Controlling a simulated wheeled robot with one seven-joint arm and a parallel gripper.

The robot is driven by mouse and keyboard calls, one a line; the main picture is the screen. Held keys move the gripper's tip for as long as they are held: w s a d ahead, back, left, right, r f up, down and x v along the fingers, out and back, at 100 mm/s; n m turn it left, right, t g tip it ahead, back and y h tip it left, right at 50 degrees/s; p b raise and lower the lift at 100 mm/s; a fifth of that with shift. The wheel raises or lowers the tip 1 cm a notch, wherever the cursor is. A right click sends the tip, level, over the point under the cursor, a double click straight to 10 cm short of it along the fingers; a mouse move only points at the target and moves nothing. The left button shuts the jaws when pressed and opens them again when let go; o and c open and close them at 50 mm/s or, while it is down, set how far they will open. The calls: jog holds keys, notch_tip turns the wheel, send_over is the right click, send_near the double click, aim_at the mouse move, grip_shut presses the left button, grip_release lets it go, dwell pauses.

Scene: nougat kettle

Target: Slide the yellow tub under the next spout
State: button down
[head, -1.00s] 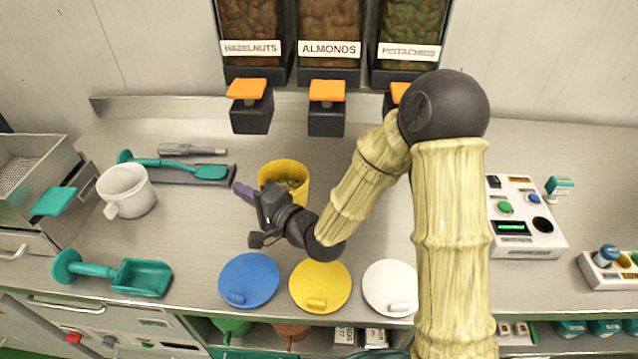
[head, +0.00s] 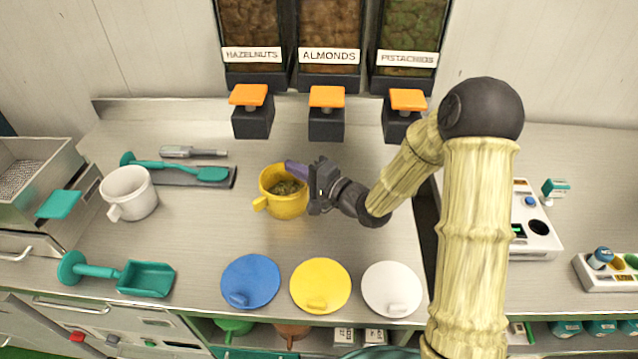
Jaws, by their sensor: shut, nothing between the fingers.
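The yellow tub (head: 283,206) stands upright on the steel counter in the head view, in front of the gap between the hazelnut spout (head: 252,118) and the almond spout (head: 326,120). Some greenish-brown contents show inside it, and its handle points to the lower left. The pistachio spout (head: 402,120) is farther right.
Blue (head: 250,281), yellow (head: 320,284) and white (head: 392,288) lids lie along the front edge. A white mug (head: 129,190), a teal scoop (head: 140,278) and a dark tray (head: 190,177) are on the left. A button box (head: 543,238) stands right. The counter below the spouts is clear.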

jog(key=w+d+p, duration=0.1)
jog(key=w+d, duration=0.4)
jog(key=d, duration=0.1)
notch_tip(320, 180, down, 10)
jog(key=shift+w+f, duration=0.1)
jog(key=shift+w, duration=0.05)
jog(key=shift+s+a+p, duration=0.3)
jog(key=shift+s+a, duration=0.05)
jog(key=shift+a, duration=0.05)
jog(key=shift+d, duration=0.1)
